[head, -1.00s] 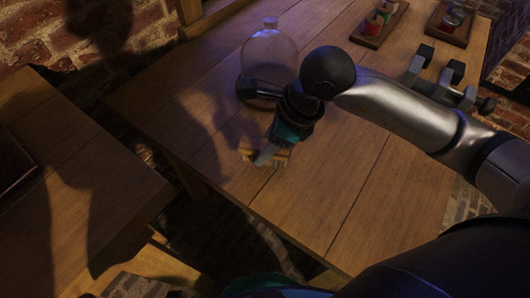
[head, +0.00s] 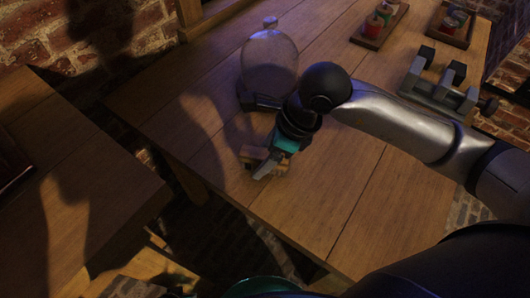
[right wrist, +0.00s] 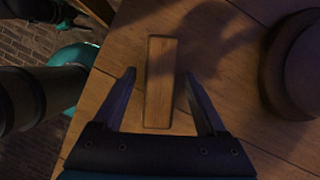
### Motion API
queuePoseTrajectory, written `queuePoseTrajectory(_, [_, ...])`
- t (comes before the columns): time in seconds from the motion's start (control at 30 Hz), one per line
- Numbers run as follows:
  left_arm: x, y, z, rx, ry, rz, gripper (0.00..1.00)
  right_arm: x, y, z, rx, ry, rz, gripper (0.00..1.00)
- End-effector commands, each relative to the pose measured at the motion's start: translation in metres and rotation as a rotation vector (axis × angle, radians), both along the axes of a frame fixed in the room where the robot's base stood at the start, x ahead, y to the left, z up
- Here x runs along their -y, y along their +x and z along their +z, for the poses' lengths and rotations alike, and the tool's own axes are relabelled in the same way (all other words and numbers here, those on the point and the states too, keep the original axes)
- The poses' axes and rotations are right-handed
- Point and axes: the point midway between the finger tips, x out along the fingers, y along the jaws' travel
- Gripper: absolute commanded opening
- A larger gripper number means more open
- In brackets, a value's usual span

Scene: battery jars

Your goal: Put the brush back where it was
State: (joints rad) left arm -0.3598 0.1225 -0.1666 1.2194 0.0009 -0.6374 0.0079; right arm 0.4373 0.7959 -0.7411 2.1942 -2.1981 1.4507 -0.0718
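The brush (head: 250,153) is a small light-wood block on the near-left part of the wooden table, partly hidden by my right gripper in the head view. In the right wrist view the brush (right wrist: 160,85) lies lengthwise between the two fingers, with a gap of bare table on each side. My right gripper (right wrist: 159,73) is open around or just above it; I cannot tell the exact height. In the head view the right gripper (head: 266,166) points down at the brush. My left gripper is not in view.
A glass bell jar on a dark base (head: 268,68) stands just behind the gripper. A grey clamp-like fixture (head: 440,85) and two trays with spools (head: 378,23) (head: 452,22) are farther back right. The table's near edge is close to the brush. Table right of the brush is clear.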

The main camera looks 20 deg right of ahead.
Motion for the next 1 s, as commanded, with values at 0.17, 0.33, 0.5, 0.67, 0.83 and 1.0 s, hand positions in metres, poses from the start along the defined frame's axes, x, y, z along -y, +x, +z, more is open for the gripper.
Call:
queuePoseTrajectory(0.17, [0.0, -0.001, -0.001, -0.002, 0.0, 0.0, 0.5, 0.0, 0.0, 0.0, 0.0, 0.0, 0.0, 0.74])
queuePoseTrajectory(0.33, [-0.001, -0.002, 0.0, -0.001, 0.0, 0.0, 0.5, 0.0, 0.0, 0.002, 0.0, 0.0, 0.0, 0.74])
queuePoseTrajectory(0.5, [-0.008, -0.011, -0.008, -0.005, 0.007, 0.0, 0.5, 0.006, -0.002, 0.019, 0.002, -0.001, -0.001, 0.74])
queuePoseTrajectory(0.67, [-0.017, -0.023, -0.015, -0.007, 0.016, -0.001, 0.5, 0.014, -0.007, 0.041, 0.003, 0.0, -0.001, 0.74])
queuePoseTrajectory(0.83, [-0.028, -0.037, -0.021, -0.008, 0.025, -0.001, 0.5, 0.023, -0.012, 0.066, 0.003, -0.002, -0.002, 0.74])
queuePoseTrajectory(1.0, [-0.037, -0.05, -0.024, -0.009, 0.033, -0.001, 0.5, 0.032, -0.017, 0.09, 0.003, -0.002, -0.002, 0.74])
